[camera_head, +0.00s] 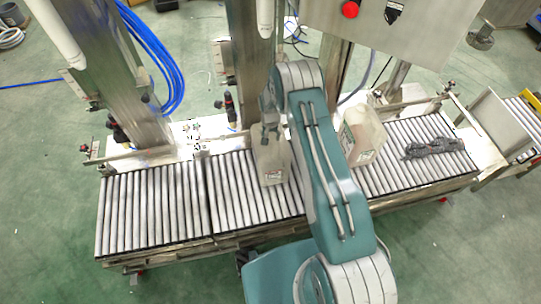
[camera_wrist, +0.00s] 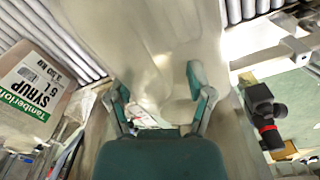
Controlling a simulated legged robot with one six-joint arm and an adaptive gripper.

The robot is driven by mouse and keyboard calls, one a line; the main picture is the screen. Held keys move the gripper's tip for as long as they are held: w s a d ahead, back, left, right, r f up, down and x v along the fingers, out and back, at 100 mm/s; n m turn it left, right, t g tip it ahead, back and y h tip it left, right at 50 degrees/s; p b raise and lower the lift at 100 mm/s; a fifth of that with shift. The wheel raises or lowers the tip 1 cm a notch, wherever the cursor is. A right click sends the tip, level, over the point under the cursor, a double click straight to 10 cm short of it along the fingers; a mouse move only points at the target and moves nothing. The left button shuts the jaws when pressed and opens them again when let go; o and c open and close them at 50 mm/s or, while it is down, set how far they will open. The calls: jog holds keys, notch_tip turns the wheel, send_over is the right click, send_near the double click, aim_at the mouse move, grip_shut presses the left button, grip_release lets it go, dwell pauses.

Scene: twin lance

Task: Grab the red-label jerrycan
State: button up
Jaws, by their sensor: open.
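A translucent, pale jerrycan (camera_head: 271,160) stands on the roller conveyor in the head view, right below my gripper (camera_head: 268,122). It fills the middle of the wrist view (camera_wrist: 150,40), with my gripper's teal fingers (camera_wrist: 158,84) apart on either side of its upper part. A small piece of its label with a hint of red shows low between the fingers; the rest is hidden. I cannot tell whether the fingers touch it. A second jerrycan (camera_head: 364,136) stands to the right, beyond my arm. In the wrist view, a jerrycan with a green-banded syrup label (camera_wrist: 38,88) is at left.
The roller conveyor (camera_head: 130,215) is bare at left. A dark, jointed object (camera_head: 434,148) lies on its right end. Steel posts (camera_head: 110,70) and a control box with a red button (camera_head: 351,9) stand behind. A black-and-red knob (camera_wrist: 268,115) is close at right in the wrist view.

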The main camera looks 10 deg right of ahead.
jog(key=shift+f, duration=0.35)
grip_shut()
jog(key=shift+r, duration=0.15)
